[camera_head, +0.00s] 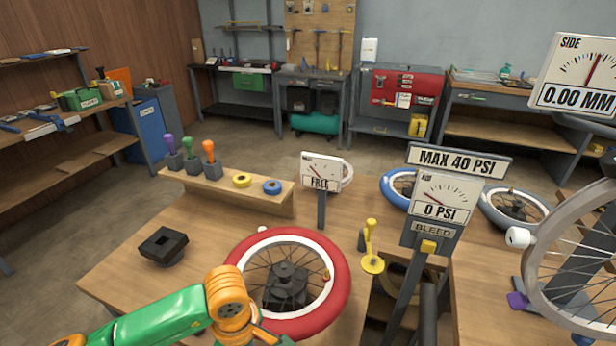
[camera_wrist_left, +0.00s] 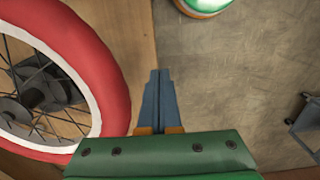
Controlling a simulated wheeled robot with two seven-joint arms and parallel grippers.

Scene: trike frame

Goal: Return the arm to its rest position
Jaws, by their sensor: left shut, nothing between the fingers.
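My left arm, green and orange, comes in at the bottom left of the head view, in front of the red-tyred wheel. My left gripper shows in the left wrist view (camera_wrist_left: 160,100) with its blue-grey fingers closed together and nothing between them. It is over the table's edge, beside the red-tyred wheel (camera_wrist_left: 110,65). The same red-tyred wheel (camera_head: 336,262) lies flat on the wooden table in the head view, partly covered by my arm. My right gripper is not in view.
A black square block (camera_head: 163,245) sits on the table left of the wheel. A wooden rack (camera_head: 225,190) with coloured-handled tools stands behind it. A pressure gauge (camera_head: 440,208) and a yellow lever (camera_head: 371,250) stand right of the wheel. Open floor (camera_wrist_left: 235,75) lies beyond the table's edge.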

